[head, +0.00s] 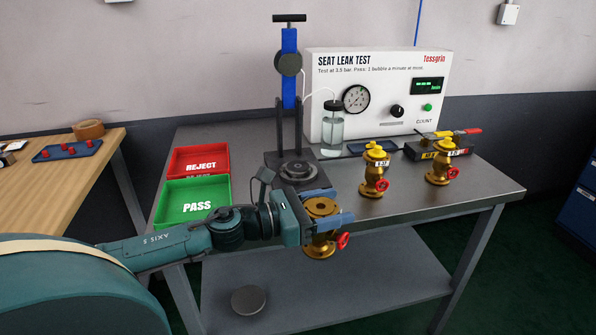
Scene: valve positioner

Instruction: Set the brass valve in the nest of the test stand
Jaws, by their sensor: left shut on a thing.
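My left gripper (328,206) is shut on a brass valve (320,246) with a red handwheel, its blue fingers on either side of the top flange. It holds the valve upright in front of the table's front edge. The test stand (290,160) stands behind it, with a blue column, a top handle and a round nest (299,171) in its dark base. The nest looks empty and lies behind and a little left of the held valve. My right gripper is not in view.
Two more brass valves with yellow caps (374,172) (441,163) stand on the metal table (420,190) to the right. A red REJECT tray (177,162) and green PASS tray (170,212) lie left. The seat leak tester (385,65) and a bottle (332,130) stand behind.

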